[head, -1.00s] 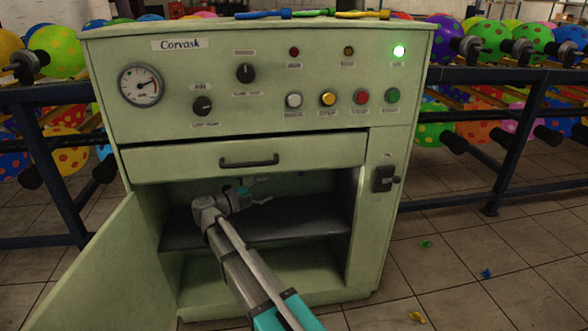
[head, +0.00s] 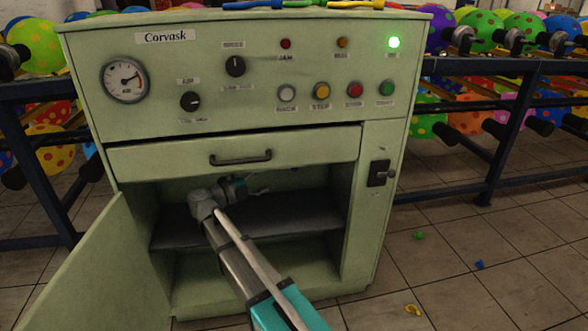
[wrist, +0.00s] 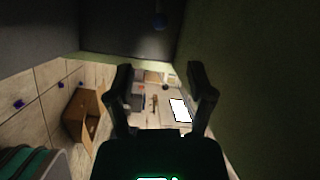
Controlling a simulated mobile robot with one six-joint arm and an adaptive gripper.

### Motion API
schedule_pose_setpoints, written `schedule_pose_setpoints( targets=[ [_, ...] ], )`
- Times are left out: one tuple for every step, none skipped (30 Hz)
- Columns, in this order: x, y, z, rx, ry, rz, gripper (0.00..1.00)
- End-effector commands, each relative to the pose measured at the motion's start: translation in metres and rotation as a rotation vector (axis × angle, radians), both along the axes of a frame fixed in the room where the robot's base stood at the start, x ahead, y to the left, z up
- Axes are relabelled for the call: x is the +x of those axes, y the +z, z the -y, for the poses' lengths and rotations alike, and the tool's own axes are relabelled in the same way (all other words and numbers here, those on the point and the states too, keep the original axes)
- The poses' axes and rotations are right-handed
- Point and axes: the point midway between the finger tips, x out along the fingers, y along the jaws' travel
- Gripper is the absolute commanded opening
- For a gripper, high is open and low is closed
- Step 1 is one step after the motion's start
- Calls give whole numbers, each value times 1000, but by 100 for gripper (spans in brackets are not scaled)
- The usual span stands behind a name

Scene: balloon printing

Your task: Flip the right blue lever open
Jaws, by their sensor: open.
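The green Corvask cabinet (head: 235,130) stands in front of me with its lower compartment open. My gripper (head: 258,186) is inside this compartment, above the grey shelf (head: 285,222) and below the drawer. In the wrist view my gripper (wrist: 161,75) has its two dark fingers spread wide, with nothing between them. In the head view a faint dark blue spot (head: 295,168) shows under the compartment's top, right of the gripper. I cannot make out a left and right pair of levers.
The cabinet door (head: 95,265) hangs open at lower left. The closed drawer (head: 310,147) is just above my arm. A black switch (head: 380,173) is on the right panel. Balloon racks (head: 500,80) flank the cabinet. The tiled floor at right has a few small scraps.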

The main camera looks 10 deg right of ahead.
Motion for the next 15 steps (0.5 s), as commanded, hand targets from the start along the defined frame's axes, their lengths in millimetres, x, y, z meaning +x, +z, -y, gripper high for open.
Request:
schedule_pose_setpoints(
  targets=[
    [2, 0, 6, 0, -2, 0, 69],
    [3, 0, 9, 0, -1, 0, 69],
    [5, 0, 13, 0, -1, 0, 69],
    [7, 0, 16, 0, -1, 0, 69],
    [8, 0, 20, 0, -1, 0, 69],
    [11, 0, 25, 0, -2, 0, 69],
    [12, 0, 29, 0, -1, 0, 69],
    [14, 1, 33, 0, -1, 0, 69],
    [16, 1, 39, 0, -1, 0, 69],
    [18, 1, 43, 0, -1, 0, 69],
    [20, 1, 47, 0, -1, 0, 69],
    [22, 1, 53, 0, -1, 0, 69],
    [24, 1, 56, 0, 0, 0, 69],
    [26, 1, 60, 0, -1, 0, 69],
    [28, 1, 66, 0, -1, 0, 69]
  ],
)
